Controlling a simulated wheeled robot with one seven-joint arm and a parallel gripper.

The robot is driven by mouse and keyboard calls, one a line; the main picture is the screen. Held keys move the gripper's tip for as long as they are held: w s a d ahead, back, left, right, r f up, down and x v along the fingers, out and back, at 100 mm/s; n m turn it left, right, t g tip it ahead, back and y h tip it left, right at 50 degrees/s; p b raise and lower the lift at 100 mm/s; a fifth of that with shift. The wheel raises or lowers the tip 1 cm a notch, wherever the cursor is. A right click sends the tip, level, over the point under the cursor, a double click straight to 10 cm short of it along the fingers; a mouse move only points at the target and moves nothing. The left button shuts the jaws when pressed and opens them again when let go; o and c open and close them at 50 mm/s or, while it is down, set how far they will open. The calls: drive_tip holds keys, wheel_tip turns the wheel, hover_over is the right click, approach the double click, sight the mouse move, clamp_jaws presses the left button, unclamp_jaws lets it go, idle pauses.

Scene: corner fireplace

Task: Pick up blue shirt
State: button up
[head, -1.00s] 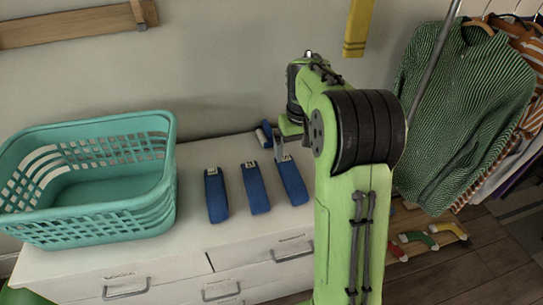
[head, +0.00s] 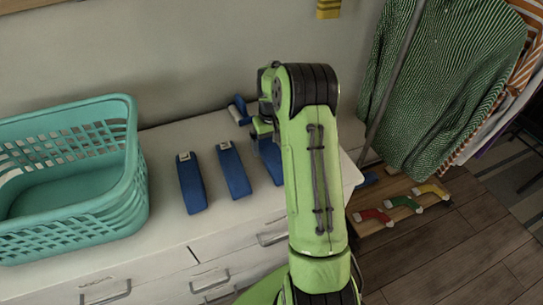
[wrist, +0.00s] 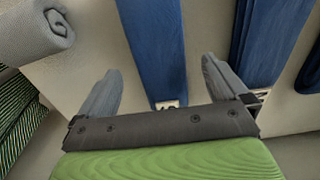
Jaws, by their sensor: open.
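Several narrow folded blue shirts lie side by side on the white dresser: a left one (head: 192,185), a middle one (head: 233,171) and a right one (head: 269,160) partly hidden by my arm. In the wrist view one blue shirt (wrist: 154,40) lies between and beyond my fingers, its pale tag near the gripper's base. A second blue shirt (wrist: 262,38) lies to the right, with another blue one at the edge. My gripper (wrist: 160,66) is open and empty above the dresser. In the head view the fingers are mostly hidden behind my arm.
A teal laundry basket (head: 125,190) stands at the dresser's left. A rolled grey cloth (wrist: 38,30) is at the wrist view's upper left. A green striped shirt (head: 440,80) hangs on the rack at right. Colored pieces (head: 404,203) lie on a low board.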

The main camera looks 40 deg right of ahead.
sight(272, 150)
wheel_tip(272, 150, down, 4)
drive_tip(key=shift+r+b, duration=0.1)
drive_tip(key=shift+b, duration=0.25)
drive_tip(key=shift+r, duration=0.1)
drive_tip(key=c, duration=1.1)
